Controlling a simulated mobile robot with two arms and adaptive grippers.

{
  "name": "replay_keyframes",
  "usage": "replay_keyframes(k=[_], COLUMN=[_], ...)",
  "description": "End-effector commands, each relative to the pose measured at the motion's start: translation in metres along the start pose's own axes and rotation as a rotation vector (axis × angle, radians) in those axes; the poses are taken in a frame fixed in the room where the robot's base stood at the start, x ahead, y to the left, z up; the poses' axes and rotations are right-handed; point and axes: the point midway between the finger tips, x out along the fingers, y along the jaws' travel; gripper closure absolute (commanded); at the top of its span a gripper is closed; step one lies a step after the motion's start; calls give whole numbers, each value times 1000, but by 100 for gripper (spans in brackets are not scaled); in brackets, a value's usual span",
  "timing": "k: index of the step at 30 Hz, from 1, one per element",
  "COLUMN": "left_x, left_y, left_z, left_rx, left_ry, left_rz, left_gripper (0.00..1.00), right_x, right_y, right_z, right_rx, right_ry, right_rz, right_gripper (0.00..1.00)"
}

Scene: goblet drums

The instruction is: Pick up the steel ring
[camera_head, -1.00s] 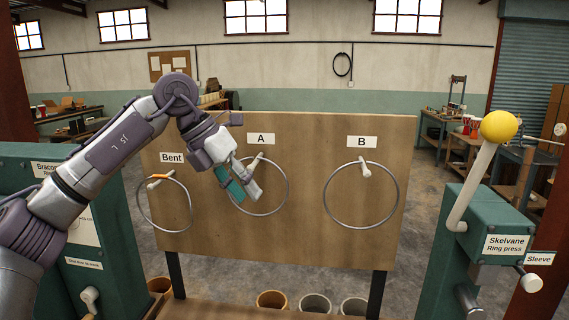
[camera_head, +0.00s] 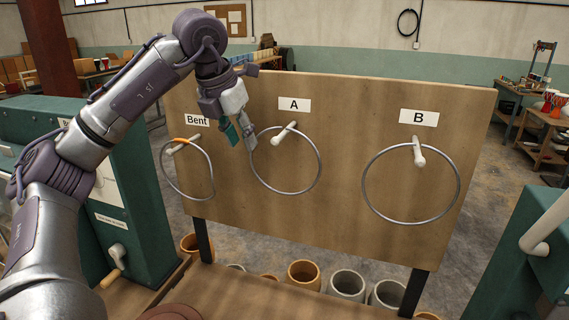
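Three thin steel rings hang on pegs of an upright wooden board. The ring under label A (camera_head: 320,160) hangs in the middle, the ring under label B (camera_head: 460,184) at the right, and the ring under label Bent (camera_head: 213,178) at the left, with an orange mark at its top. My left gripper (camera_head: 241,142) is in front of the board, at the upper left edge of the A ring. Its two fingers are apart, and I see nothing held. Whether a finger touches the A ring, I cannot tell. My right gripper is out of view.
The wooden board (camera_head: 350,115) stands on dark posts. Several pots, including an orange one (camera_head: 304,272), stand under it. A green machine (camera_head: 150,190) is at the left and another (camera_head: 515,270) at the lower right. A workbench (camera_head: 545,140) is farther back.

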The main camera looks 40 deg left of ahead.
Motion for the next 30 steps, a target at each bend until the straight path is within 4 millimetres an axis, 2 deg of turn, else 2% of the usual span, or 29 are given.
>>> replay_keyframes(k=[5, 9, 13, 22, 28, 29, 30], left_x=[10, 30, 49, 57, 56, 56, 56], left_y=[-2, -5, -5, -6, -5, -5, -5], left_z=[2, 7, 6, 6, 6, 6, 6], left_rx=[0, 0, -2, -1, -1, -1, -1], left_ry=[2, 5, 2, 0, 0, 0, 0], left_rz=[1, 1, 1, -1, -1, -1, -1], left_gripper=[64, 64, 64, 64, 96, 100, 100], right_x=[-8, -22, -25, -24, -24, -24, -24], right_y=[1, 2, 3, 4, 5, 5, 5], right_z=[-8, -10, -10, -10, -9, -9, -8], right_rx=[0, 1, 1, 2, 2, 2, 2], right_ry=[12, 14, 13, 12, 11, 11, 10], right_rz=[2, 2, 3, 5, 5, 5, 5], right_gripper=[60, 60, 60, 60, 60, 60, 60])
